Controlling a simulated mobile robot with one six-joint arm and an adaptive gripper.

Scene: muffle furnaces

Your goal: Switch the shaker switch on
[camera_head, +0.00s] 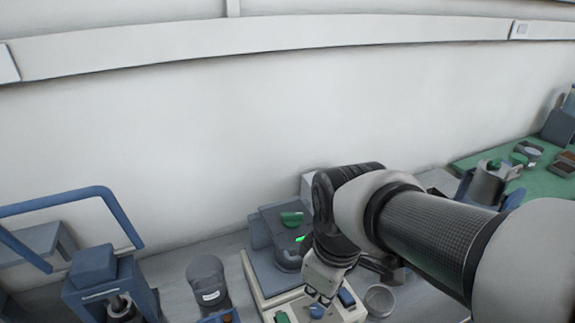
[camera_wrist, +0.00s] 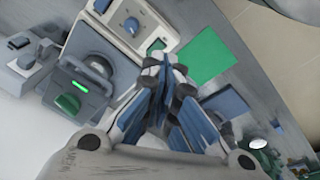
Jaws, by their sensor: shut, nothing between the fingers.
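A white-bodied unit (camera_head: 257,293) with a sloped front panel stands on the bench, and I take it as the shaker. Its panel (camera_wrist: 122,40) carries a green rocker switch (camera_wrist: 157,46), a round blue knob (camera_wrist: 131,25) and a blue rocker (camera_head: 347,297). The green rocker also shows at the lower left of the panel in the head view (camera_head: 281,317). My gripper (camera_head: 322,296) is shut and empty, above the panel near the knob in the head view. In the wrist view its fingertips (camera_wrist: 165,64) appear just beside the green rocker; contact cannot be told.
A dark grey device (camera_wrist: 90,75) with a green knob (camera_wrist: 67,104) and lit green display stands behind the panel. A small bowl (camera_head: 379,300) sits right of the unit. A dark cylindrical item (camera_head: 208,281) and a blue-framed device (camera_head: 105,285) stand left. A wall rises behind.

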